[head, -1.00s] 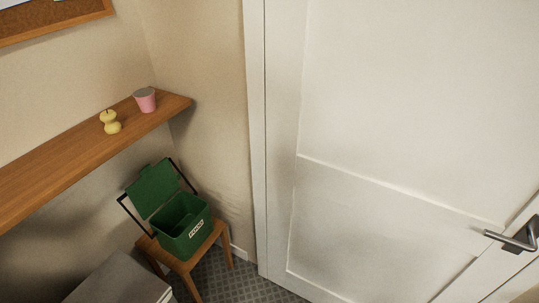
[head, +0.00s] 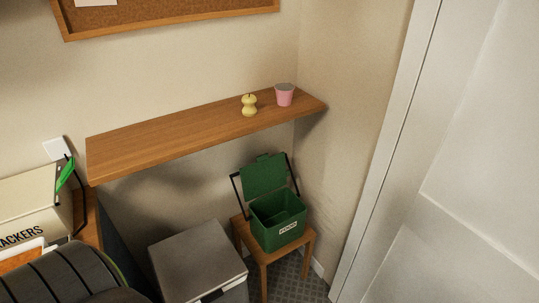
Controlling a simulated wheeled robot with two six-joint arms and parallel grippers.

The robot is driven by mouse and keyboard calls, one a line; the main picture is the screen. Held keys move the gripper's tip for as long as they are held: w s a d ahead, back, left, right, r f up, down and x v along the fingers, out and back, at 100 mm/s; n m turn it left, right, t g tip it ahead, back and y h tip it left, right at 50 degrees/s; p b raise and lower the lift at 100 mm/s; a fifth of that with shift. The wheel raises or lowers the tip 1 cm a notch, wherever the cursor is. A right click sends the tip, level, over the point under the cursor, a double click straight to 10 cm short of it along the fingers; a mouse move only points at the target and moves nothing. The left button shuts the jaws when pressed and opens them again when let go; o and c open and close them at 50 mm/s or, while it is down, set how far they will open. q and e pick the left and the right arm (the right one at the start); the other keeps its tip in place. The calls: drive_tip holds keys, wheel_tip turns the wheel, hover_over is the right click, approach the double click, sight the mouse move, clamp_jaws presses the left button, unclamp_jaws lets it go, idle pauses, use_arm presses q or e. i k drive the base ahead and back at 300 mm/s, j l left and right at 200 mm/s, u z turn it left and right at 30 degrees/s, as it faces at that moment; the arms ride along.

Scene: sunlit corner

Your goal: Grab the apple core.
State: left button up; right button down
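The apple core (head: 249,105) is pale yellow with a narrow waist and a short dark stem. It stands upright on the wooden wall shelf (head: 160,144), near the shelf's right end. A pink cup (head: 285,96) stands just to its right, apart from it. Neither of my grippers shows in the head view.
Below the shelf, a green food caddy (head: 277,222) with its lid up stands on a small wooden stool (head: 243,235). A grey bin (head: 198,262) stands left of it. A crackers box (head: 30,210) is at far left. A white door (head: 470,190) is at right.

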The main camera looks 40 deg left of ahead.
sight(248, 100)
drive_tip(key=u, duration=1.25)
